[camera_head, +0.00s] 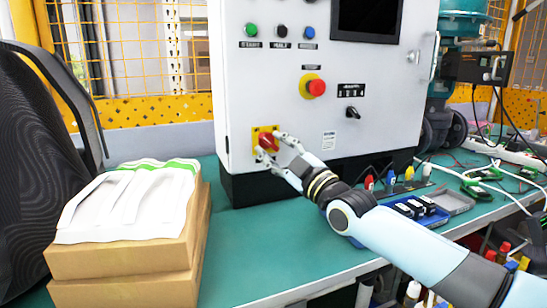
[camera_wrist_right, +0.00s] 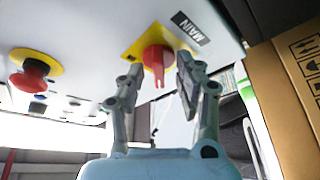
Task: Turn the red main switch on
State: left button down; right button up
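The red main switch (camera_head: 267,140) sits on a yellow square plate at the lower left of the white cabinet front. In the right wrist view the red switch (camera_wrist_right: 156,61) is beside a label reading MAIN (camera_wrist_right: 190,27). My right gripper (camera_head: 271,145) is at the switch, with a finger on either side of the red handle. In the right wrist view my right gripper (camera_wrist_right: 159,72) is open, with gaps visible between its fingers and the handle. Whether a fingertip touches the plate, I cannot tell. My left gripper is in neither view.
The white cabinet (camera_head: 255,80) also carries a red emergency button (camera_head: 316,87), a black knob (camera_head: 352,112) and several small buttons. Cardboard boxes (camera_head: 125,262) stand at the left of the green bench (camera_head: 245,250). A blue tray (camera_head: 425,218) and small tools lie at the right.

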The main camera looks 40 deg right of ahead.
jog(key=shift+w+r, duration=0.15)
jog(key=shift+w, duration=0.1)
grip_shut()
